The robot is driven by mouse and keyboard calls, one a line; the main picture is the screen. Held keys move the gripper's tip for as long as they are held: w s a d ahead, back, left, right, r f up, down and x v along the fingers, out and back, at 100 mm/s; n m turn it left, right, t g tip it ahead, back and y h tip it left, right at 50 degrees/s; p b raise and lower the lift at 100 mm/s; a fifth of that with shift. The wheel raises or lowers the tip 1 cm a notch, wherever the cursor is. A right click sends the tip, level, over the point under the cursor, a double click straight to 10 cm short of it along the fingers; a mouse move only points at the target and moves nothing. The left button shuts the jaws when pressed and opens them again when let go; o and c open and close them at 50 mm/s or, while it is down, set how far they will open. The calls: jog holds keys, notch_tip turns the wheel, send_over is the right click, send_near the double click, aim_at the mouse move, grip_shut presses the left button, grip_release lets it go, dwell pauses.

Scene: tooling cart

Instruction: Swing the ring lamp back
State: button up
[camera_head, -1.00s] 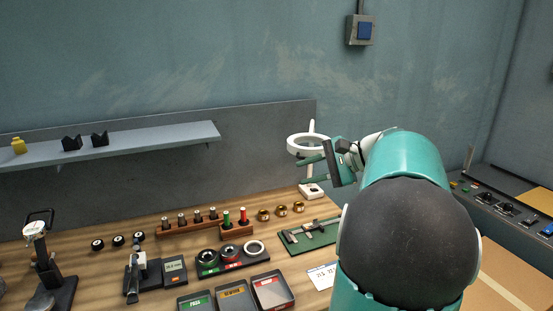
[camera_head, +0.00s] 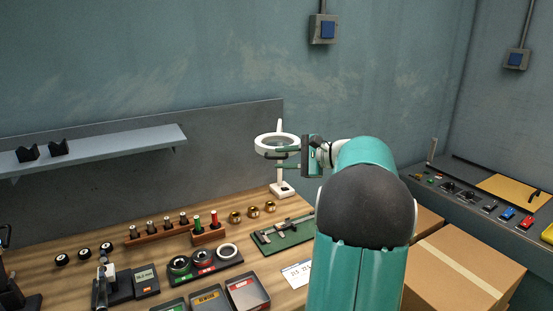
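The ring lamp (camera_head: 283,136) is a white ring on a white post with a small white base (camera_head: 283,190) at the back right of the wooden bench. The ring is held out level above the bench. My gripper (camera_head: 276,157) comes from the right, with its green fingers spread one above the other. The upper finger is at the ring's right side and the lower finger is below it. Whether the fingers touch the ring cannot be told. My arm hides the bench's right end.
A green tray with a caliper (camera_head: 283,234) lies in front of the lamp base. Brass rings (camera_head: 252,212) and a wooden gauge rack (camera_head: 160,231) stand to the left. A grey shelf (camera_head: 110,145) is at the left wall. A cardboard box (camera_head: 460,270) and a control panel (camera_head: 480,205) are at the right.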

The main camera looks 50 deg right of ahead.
aim_at(279, 158)
jog(key=shift+x, duration=1.35)
grip_shut()
jog(key=shift+w+a, duration=0.1)
